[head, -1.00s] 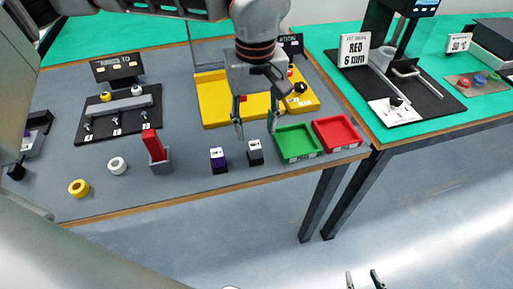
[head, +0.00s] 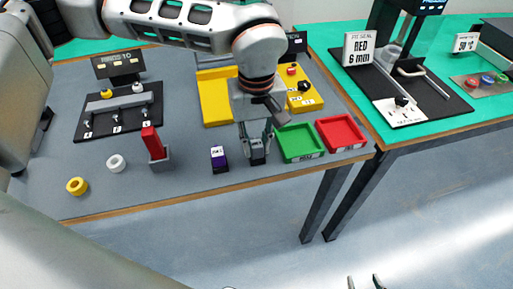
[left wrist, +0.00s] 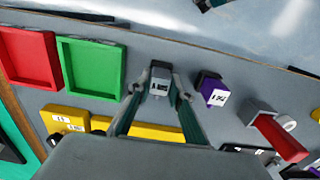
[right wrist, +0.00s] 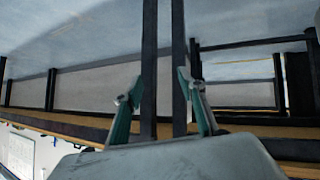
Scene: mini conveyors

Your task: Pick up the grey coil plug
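The grey coil plug (left wrist: 159,82) is a small block with a white label. It stands upright on the grey table, and in the head view (head: 257,152) it is partly hidden by my left gripper. My left gripper (head: 257,132) points down over it with the fingers open, one on each side of the plug; the left wrist view (left wrist: 160,86) shows small gaps beside it. My right gripper (right wrist: 157,84) is open and empty, away from the table; its tips show at the bottom of the head view (head: 365,283).
A purple plug (head: 219,158) stands just left of the grey one. A green tray (head: 300,158) is close on the right, with a red tray (head: 340,150) beyond. A yellow fixture (head: 214,113) is behind. A grey holder with a red piece (head: 153,141) stands further left.

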